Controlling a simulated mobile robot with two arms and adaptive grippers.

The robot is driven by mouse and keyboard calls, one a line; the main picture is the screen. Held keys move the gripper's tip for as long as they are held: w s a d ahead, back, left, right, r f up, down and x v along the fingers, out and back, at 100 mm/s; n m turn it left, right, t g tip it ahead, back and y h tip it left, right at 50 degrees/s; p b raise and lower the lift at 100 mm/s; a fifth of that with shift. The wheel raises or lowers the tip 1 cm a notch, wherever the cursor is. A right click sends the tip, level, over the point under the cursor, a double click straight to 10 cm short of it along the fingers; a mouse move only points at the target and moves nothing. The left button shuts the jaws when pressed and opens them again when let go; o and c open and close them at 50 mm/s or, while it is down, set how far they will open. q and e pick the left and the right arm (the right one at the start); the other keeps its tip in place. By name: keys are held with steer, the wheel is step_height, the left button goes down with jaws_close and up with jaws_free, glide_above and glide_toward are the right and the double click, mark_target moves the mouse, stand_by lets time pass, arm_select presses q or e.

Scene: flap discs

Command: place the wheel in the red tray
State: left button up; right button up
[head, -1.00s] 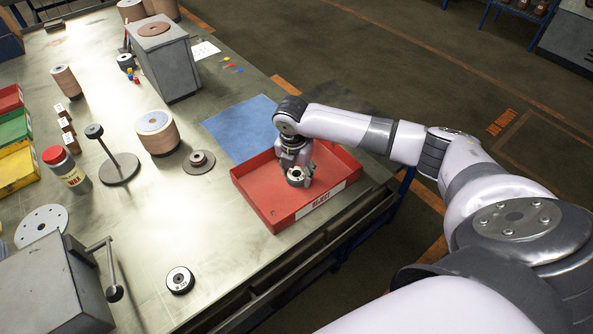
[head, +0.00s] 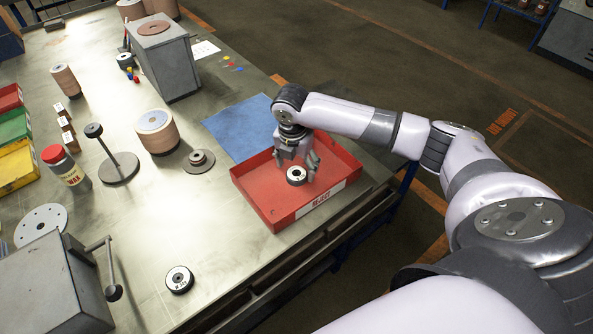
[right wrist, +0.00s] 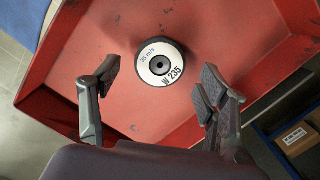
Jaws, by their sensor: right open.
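The red tray (head: 265,196), labelled "REJECT" on its front side, sits at the right edge of the workbench. A small wheel (head: 296,175) with a white label and black rim lies in the tray. In the right wrist view the wheel (right wrist: 160,64) reads "W 235" and lies flat on the tray floor (right wrist: 100,45). My right gripper (head: 299,165) is over the tray, with its fingers (right wrist: 158,88) spread apart and empty, and the wheel lies beyond the fingertips. My left gripper is out of view.
A second black-rimmed wheel (head: 179,279) lies on the bench at the front. A blue mat (head: 240,128) lies behind the tray. A disc stack (head: 157,133), a post stand (head: 118,167) and a grey box (head: 50,290) stand to the left.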

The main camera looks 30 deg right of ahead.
mark_target(294, 177)
step_height(294, 177, up, 9)
steer(key=a, duration=0.1)
steer(key=shift+s+b, duration=0.3)
steer(key=shift+b, duration=0.15)
